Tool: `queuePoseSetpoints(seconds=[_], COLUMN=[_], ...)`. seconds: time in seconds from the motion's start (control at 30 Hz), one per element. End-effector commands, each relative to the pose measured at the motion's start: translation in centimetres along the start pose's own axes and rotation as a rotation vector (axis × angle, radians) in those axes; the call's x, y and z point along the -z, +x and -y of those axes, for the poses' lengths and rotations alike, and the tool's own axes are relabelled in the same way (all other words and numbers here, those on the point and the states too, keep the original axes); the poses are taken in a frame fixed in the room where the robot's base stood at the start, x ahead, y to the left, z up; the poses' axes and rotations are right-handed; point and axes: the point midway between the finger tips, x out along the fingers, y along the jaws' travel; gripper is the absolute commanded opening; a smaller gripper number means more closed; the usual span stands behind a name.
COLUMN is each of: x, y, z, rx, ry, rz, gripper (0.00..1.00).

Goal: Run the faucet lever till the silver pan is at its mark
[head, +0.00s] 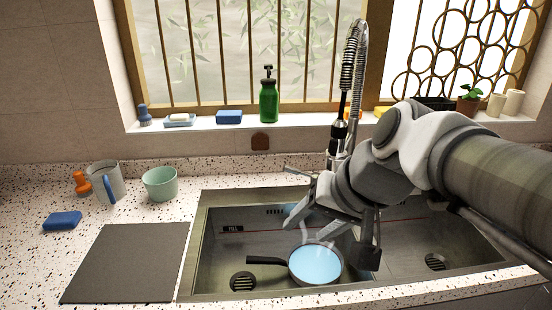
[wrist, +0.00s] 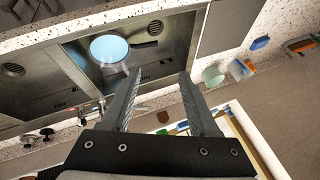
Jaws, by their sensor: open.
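The silver pan (head: 316,264) with a black handle sits in the left sink basin, with pale blue water across its inside. It also shows in the wrist view (wrist: 109,48). The chrome faucet (head: 352,90) rises behind the sink. A thin metal lever (head: 300,171) sticks out to the left of its base. My gripper (wrist: 158,74) is open, with nothing between its fingers. In the head view it hangs over the sink in front of the faucet, partly hiding it.
A small dark label (head: 232,229) and a thin red line are on the sink's back wall. A dark board (head: 128,262) lies left of the sink. A mug (head: 106,181), green cup (head: 160,184) and blue sponge (head: 62,220) stand beyond it. A green bottle (head: 269,100) is on the sill.

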Motion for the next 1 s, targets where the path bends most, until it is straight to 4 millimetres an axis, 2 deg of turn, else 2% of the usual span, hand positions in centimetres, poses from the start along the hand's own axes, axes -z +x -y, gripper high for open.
queuePoseSetpoints(seconds=[0.03,0.3,0.57,0.77,1.0], x=[0.2,5.3,11.9,17.5,23.8], y=[2.8,10.3,17.2,22.6,28.3], z=[-0.2,1.4,0.4,-2.6,-8.6], rx=[0.042,0.294,0.534,0.714,0.917], ry=[0.048,0.309,0.566,0.767,0.998], rz=[0.007,0.006,-0.035,-0.095,-0.194], gripper=[0.61,0.61,0.61,0.61,0.61])
